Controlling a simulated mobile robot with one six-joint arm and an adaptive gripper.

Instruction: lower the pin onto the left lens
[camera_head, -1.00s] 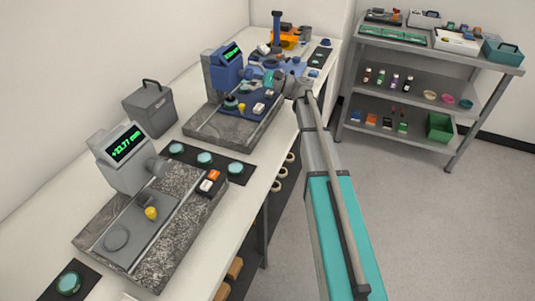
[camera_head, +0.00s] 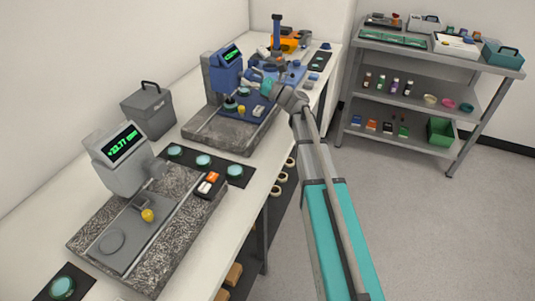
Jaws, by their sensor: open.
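My gripper (camera_head: 256,80) is at the end of the teal and grey arm, beside the blue gauge head (camera_head: 225,70) on the far stone base. Its fingers are small here. It appears empty, above and right of the blue stage. A green-topped disc (camera_head: 231,104) sits on that stage, beside a yellow knob (camera_head: 241,110). The pin under the blue head is too small to make out. The near grey gauge (camera_head: 125,160) has a lit green display and a yellow knob (camera_head: 148,215). Three teal lenses lie on a black mat, the leftmost (camera_head: 176,151) nearest the grey case.
The grey case (camera_head: 148,110) stands by the wall. A blue stand (camera_head: 277,40) and orange item are behind my gripper. Another teal lens (camera_head: 63,287) lies at the near left. A shelf cart (camera_head: 430,95) stands right, with free floor before it.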

